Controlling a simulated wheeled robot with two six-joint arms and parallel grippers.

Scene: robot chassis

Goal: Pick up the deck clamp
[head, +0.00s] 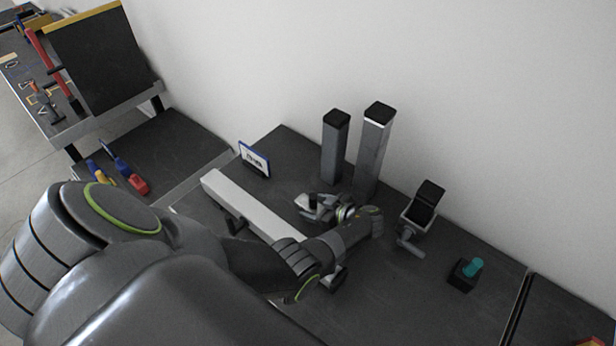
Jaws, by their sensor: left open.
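A grey bracket with a black block top and a T-shaped handle (408,232) stands on the dark bench, right of centre; it looks like the deck clamp, though I cannot be sure. My left arm reaches in from the lower left. Its gripper (304,206) is open, with the fingers pointing left, over the bench in front of two posts. It is well to the left of the bracket and apart from it. I see nothing between the fingers. My right gripper is not in view.
Two upright grey posts with black caps (334,150) (373,145) stand behind my gripper. A long pale bar (240,205) lies partly behind my arm. A small blue-edged sign (254,160) and a teal knob on a black base (463,278) stand on the bench (430,310). A wall is behind.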

